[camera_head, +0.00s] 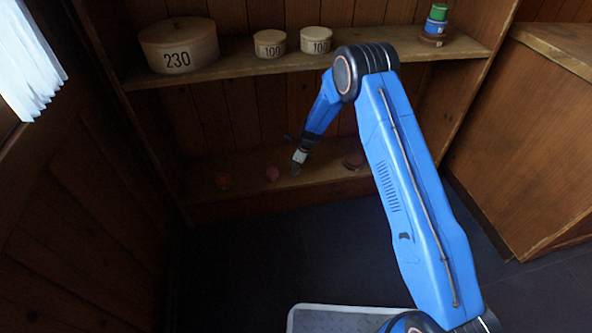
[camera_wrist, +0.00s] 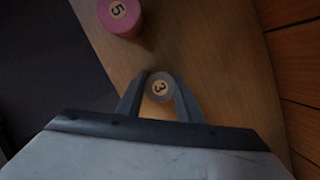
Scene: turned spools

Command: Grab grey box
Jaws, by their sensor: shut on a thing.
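A small grey round piece (camera_wrist: 159,76) with a pale round label marked 3 sits between the two fingers of my gripper (camera_wrist: 158,88) in the wrist view. It looks like a turned spool seen from its top, not a square box. My gripper is shut on it, one finger at each side. In the head view my gripper (camera_head: 297,164) is low over the lower shelf, pointing down. The grey piece is small and dark there, and I cannot tell whether it touches the shelf.
A pink spool (camera_wrist: 120,17) marked 5 stands close by; it also shows in the head view (camera_head: 272,174). Round boxes (camera_head: 178,45) and a coloured stack (camera_head: 435,25) occupy the upper shelf.

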